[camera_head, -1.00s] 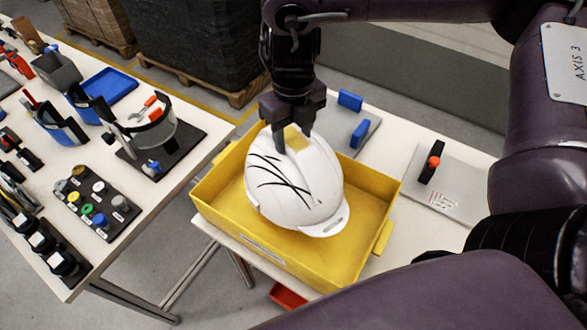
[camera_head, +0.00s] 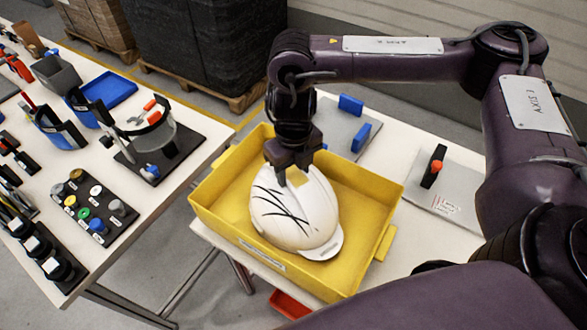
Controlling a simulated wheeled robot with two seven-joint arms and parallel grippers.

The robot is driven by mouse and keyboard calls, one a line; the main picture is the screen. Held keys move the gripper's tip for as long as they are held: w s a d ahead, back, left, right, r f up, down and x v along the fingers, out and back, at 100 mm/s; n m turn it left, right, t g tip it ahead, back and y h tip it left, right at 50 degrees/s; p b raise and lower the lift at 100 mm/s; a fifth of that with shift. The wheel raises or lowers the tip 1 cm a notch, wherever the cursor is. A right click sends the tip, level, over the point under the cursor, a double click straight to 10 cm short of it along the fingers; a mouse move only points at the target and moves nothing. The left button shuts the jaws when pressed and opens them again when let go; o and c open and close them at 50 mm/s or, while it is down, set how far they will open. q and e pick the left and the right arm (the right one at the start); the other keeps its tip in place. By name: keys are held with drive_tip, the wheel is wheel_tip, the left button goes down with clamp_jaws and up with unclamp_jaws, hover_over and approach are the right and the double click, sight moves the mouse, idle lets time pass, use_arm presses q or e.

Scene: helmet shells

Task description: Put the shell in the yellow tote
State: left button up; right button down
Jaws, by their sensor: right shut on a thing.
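My right gripper (camera_head: 293,178) comes down from above and is shut on the shell's upper edge. The fingertips partly hide the top of the shell. My left gripper is not in view.
The tote stands on a white table (camera_head: 455,228) with a grey plate carrying a black and orange clamp (camera_head: 434,165) at right and blue blocks (camera_head: 351,104) behind. A second table at left holds a blue tray (camera_head: 108,88), caps and tools. A red bin (camera_head: 289,303) is below.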

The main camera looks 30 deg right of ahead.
drive_tip(key=c, duration=0.7)
unclamp_jaws()
drive_tip(key=shift+f, duration=0.1)
wheel_tip(320, 180, up, 12)
drive_tip(key=shift+r+p, duration=0.15)
drive_tip(key=shift+p, duration=0.4)
